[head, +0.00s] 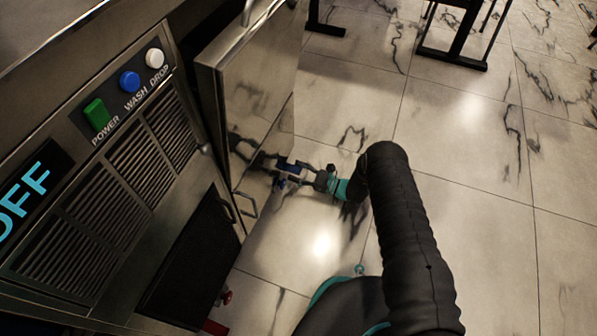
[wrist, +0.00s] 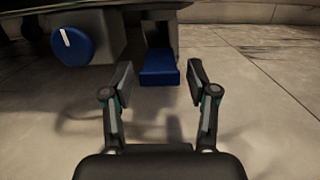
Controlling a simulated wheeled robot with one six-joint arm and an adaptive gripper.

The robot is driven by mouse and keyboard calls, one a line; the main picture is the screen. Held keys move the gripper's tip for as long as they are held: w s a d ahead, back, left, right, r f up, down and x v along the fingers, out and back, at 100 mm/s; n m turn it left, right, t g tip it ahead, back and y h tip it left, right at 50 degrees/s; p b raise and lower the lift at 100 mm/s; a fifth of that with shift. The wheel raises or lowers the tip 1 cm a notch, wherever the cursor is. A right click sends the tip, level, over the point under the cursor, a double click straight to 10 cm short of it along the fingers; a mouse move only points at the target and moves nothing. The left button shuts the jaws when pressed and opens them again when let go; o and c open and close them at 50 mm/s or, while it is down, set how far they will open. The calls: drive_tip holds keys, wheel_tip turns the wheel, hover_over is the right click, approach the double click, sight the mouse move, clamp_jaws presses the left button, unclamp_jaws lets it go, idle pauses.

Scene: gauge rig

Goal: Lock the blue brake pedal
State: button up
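The blue pedal (wrist: 159,68) sticks out low from a dark housing at the top centre of the wrist view. A blue round knob (wrist: 72,46) with a white mark is to its left, on a grey box. My gripper (wrist: 161,78) is open and empty, with its fingers spread to either side of the pedal in the picture. I cannot tell whether they touch it. In the head view my gripper (head: 296,178) is low beside the steel machine, and a small blue part (head: 290,167) shows there, too small to identify surely.
The steel cabinet (head: 245,100) has a panel with a green POWER button (head: 97,115), a blue WASH button (head: 129,82) and a white DROP button (head: 154,58). Its display (head: 32,192) reads OFF. A red part (head: 225,296) is low near the cabinet. Marble floor (head: 470,150) is open to the right.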

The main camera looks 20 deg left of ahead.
sight(288, 151)
drive_tip(key=shift+r, duration=5)
drive_tip(key=shift+r, duration=0.1)
drive_tip(key=s+d+r+n+g+h+p, duration=0.15)
drive_tip(key=d+r+n, duration=0.25)
drive_tip(key=r, duration=0.7)
drive_tip(key=s+d+r+n+g+h+p, duration=0.1)
drive_tip(key=s+d+r+n+g+h, duration=0.15)
drive_tip(key=r, duration=0.75)
drive_tip(key=s+d+r+n+g+h+p, duration=0.1)
drive_tip(key=s+d+r+n+h, duration=0.3)
drive_tip(key=r, duration=0.7)
drive_tip(key=s+d+r+n+t+h+p, duration=0.1)
drive_tip(key=s+d+r+n+t+h, duration=0.1)
drive_tip(key=s+d+r, duration=0.4)
drive_tip(key=s+d+r+n+t+h+p, duration=0.2)
drive_tip(key=s+d+r+t+h, duration=0.3)
drive_tip(key=d, duration=0.8)
drive_tip(key=s+d+r+n+t+h+p, duration=0.2)
drive_tip(key=s+d+r+n+t+h, duration=0.1)
drive_tip(key=s+d+r, duration=0.4)
drive_tip(key=s+d+h, duration=0.1)
drive_tip(key=d, duration=0.2)
drive_tip(key=shift+s+d+r+t, duration=0.15)
drive_tip(key=shift+d+r+t, duration=0.15)
drive_tip(key=shift+d+r, duration=0.05)
